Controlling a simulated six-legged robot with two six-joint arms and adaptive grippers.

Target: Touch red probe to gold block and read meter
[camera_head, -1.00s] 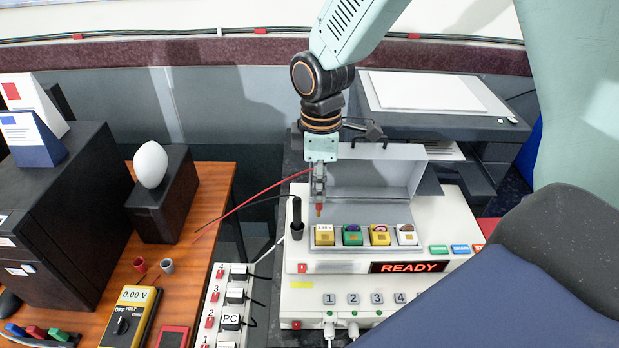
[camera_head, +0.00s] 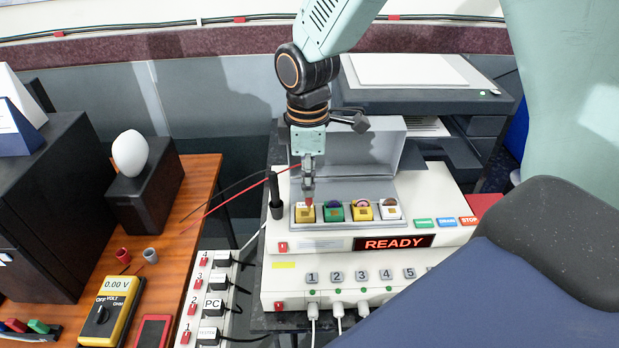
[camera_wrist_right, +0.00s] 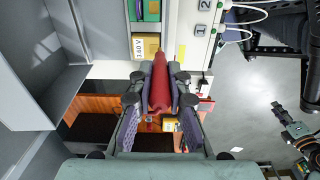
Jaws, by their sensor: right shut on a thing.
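My right gripper (camera_head: 308,178) is shut on the red probe (camera_wrist_right: 160,85), which points down with its red lead trailing left. The probe's tip is at the gold block (camera_head: 305,214), the leftmost in the grey tray. In the right wrist view the tip overlaps the edge of this block (camera_wrist_right: 146,46), labelled 1.60 V; I cannot tell whether they touch. The yellow meter (camera_head: 107,312) on the wooden desk reads 0.00 V. What seems to be my left gripper (camera_wrist_right: 281,110) shows small at the right wrist view's right side, its jaws unclear.
A black probe (camera_head: 275,195) stands upright just left of the tray. Green, yellow and white-topped blocks sit right of the gold one. The tray's grey lid (camera_head: 360,147) stands open behind. The display (camera_head: 394,243) reads READY. A power strip (camera_head: 215,300) lies left of the white machine.

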